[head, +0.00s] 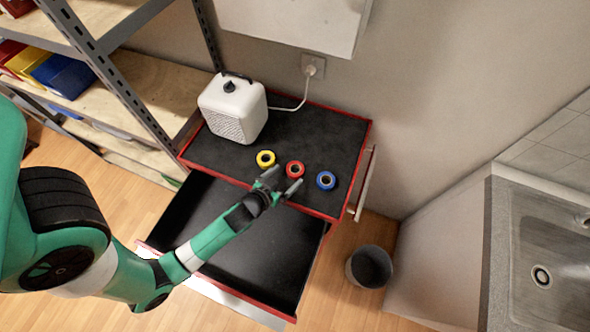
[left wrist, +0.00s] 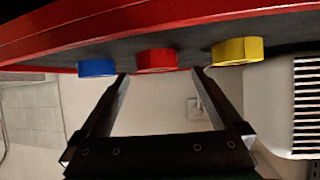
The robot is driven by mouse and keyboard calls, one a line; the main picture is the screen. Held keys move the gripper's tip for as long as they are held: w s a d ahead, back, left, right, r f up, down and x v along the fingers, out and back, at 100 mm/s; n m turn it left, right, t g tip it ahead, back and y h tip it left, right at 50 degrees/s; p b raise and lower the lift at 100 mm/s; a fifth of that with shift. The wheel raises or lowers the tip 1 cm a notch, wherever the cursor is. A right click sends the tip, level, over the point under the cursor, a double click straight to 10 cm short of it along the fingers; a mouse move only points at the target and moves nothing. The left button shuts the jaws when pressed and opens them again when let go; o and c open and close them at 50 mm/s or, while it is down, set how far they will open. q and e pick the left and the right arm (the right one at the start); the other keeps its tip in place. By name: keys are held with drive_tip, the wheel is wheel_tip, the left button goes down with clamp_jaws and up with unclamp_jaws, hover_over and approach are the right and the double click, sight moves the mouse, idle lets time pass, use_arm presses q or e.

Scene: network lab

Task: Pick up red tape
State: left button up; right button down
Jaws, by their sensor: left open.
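The red tape (head: 295,169) lies flat on the black top of the tool cart, between the yellow tape (head: 265,158) on its left and the blue tape (head: 326,180) on its right. My left gripper (head: 282,179) is open and empty, just on the near side of the red tape. In the left wrist view, which looks upside down, the red tape (left wrist: 156,61) shows between and beyond the two fingertips (left wrist: 160,74). The blue tape (left wrist: 97,68) and yellow tape (left wrist: 237,51) lie outside the fingers. My right gripper is not in view.
The cart top (head: 318,130) has a red rim, and an open black drawer (head: 200,220) sits below it. A white device (head: 233,108) with a cord stands at the back left. A shelf (head: 150,88) is at left, a bin (head: 369,267) and sink (head: 555,245) at right.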

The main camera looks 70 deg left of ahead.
sight(298, 167)
use_arm(q)
drive_tip(key=x, duration=0.4)
drive_tip(key=shift+w, duration=0.3)
drive_tip(key=shift+c, duration=0.2)
drive_tip(key=c, duration=1.2)
